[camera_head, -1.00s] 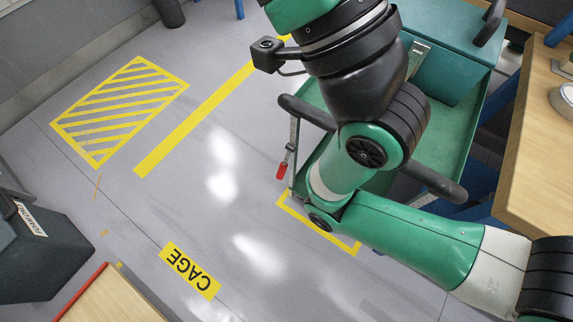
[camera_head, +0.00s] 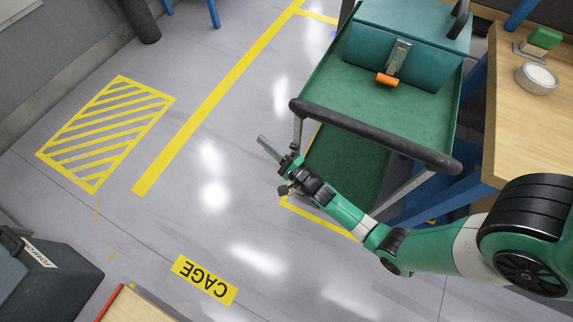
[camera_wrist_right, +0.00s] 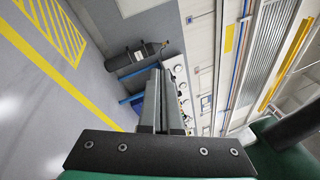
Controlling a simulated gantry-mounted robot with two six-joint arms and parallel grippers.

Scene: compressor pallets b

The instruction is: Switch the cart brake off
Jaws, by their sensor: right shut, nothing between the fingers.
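The green cart (camera_head: 340,122) stands right of centre in the head view, with a black push bar (camera_head: 375,138) across its near end. My right gripper (camera_head: 264,142) is beside the cart's near left corner post, its fingers shut and pointing up and left over the floor. The right wrist view also shows its closed fingers (camera_wrist_right: 160,75) with nothing between them. The red-handled lever at that corner is not visible now; my gripper and wrist cover that spot, so its position cannot be told. My left gripper is not in view.
A teal box (camera_head: 408,55) with an orange-handled latch (camera_head: 387,80) sits on the cart. A wooden bench (camera_head: 520,120) with a bowl (camera_head: 537,78) is at the right. A dark case (camera_head: 40,275) stands at lower left. The marked floor left of the cart is clear.

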